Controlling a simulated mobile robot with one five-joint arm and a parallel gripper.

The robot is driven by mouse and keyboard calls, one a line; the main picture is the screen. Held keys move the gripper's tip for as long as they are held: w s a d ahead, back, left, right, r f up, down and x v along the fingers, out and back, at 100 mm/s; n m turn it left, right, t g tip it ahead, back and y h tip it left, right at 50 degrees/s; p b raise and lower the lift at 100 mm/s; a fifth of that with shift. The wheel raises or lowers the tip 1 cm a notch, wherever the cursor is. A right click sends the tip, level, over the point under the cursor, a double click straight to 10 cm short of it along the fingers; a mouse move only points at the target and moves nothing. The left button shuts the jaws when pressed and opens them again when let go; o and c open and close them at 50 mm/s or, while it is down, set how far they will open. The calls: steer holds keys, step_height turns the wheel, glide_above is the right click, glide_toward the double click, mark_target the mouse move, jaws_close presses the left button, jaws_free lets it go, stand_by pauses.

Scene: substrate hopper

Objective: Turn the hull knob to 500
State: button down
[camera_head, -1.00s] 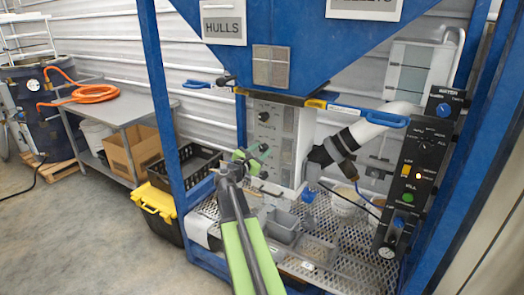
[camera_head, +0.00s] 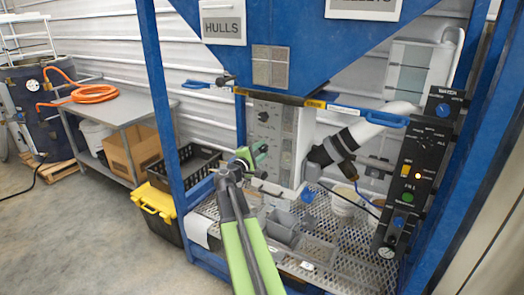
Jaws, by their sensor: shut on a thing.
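The pale grey control box (camera_head: 285,135) stands under the hopper, with several dark knobs and dials on its front. The sign "HULLS" (camera_head: 223,27) hangs on the blue hopper above it. My gripper (camera_head: 257,155), with green jaws, is at the left part of the box's front, below a dark upper knob (camera_head: 264,117). The jaws are shut on what looks like the hull knob, which they and the wrist mostly hide. The knob's pointer and scale numbers are too small to read.
Grey bins (camera_head: 284,230) stand on the mesh shelf below the box. A white pipe with a black cuff (camera_head: 340,147) is to the right. A black control panel (camera_head: 415,170) is further right. A blue frame post (camera_head: 168,110) rises left of my arm.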

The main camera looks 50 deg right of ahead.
steer(key=shift+a+f+m, duration=0.1)
steer(key=shift+m, duration=1)
steer(key=c, duration=0.9)
jaws_free()
